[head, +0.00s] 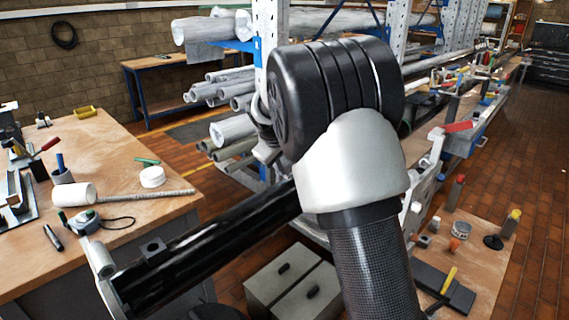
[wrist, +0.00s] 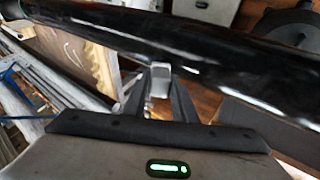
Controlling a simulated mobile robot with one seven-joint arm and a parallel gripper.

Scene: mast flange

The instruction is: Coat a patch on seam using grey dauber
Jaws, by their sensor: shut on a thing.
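A long glossy black mast (head: 215,235) runs from the lower left up behind my arm in the head view. It also crosses the wrist view (wrist: 100,30). My gripper (wrist: 158,98) shows in the wrist view just below the mast, its dark fingers shut on a small grey piece, which looks like the grey dauber (wrist: 159,79). The dauber's upper end is at or very near the mast's lower edge; I cannot tell if they touch. Pale streaks on the mast may be reflections; I cannot make out the seam or any coating. My arm hides the gripper in the head view.
A wooden bench (head: 110,150) at left carries a white-headed mallet (head: 75,194), a tape measure (head: 84,222) and a marker (head: 53,237). A lower bench (head: 480,262) at right holds cans and bottles. Grey boxes (head: 290,285) stand below the mast. Racks of tubes stand behind.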

